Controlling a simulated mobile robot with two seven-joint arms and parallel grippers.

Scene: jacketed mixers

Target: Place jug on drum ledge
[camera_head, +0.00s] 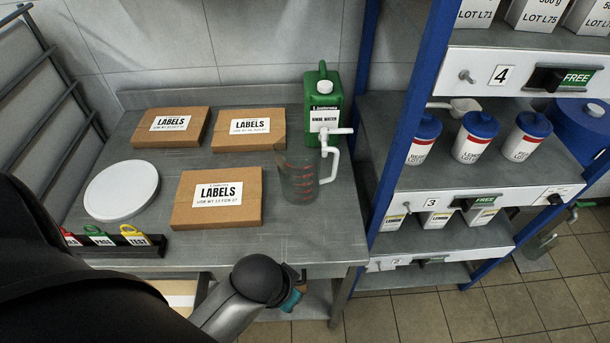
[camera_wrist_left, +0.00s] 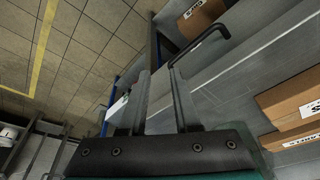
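The clear jug (camera_head: 298,182) with red markings and a white handle stands upright on the steel table, near its right side, in front of the green rinse water canister (camera_head: 322,92). A blue drum (camera_head: 585,128) shows partly at the right edge of the head view, behind the shelf rack; I cannot make out its ledge clearly. My left gripper (camera_wrist_left: 159,75) is open and empty in the left wrist view, its two fingers apart. My right gripper is not in view.
Three label boxes (camera_head: 217,198) and a white round lid (camera_head: 121,190) lie on the table. A tag holder (camera_head: 115,245) is at its front left. The blue-posted rack (camera_head: 450,190) with white containers (camera_head: 475,140) stands right of the table. Tiled floor (camera_head: 430,310) is open below.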

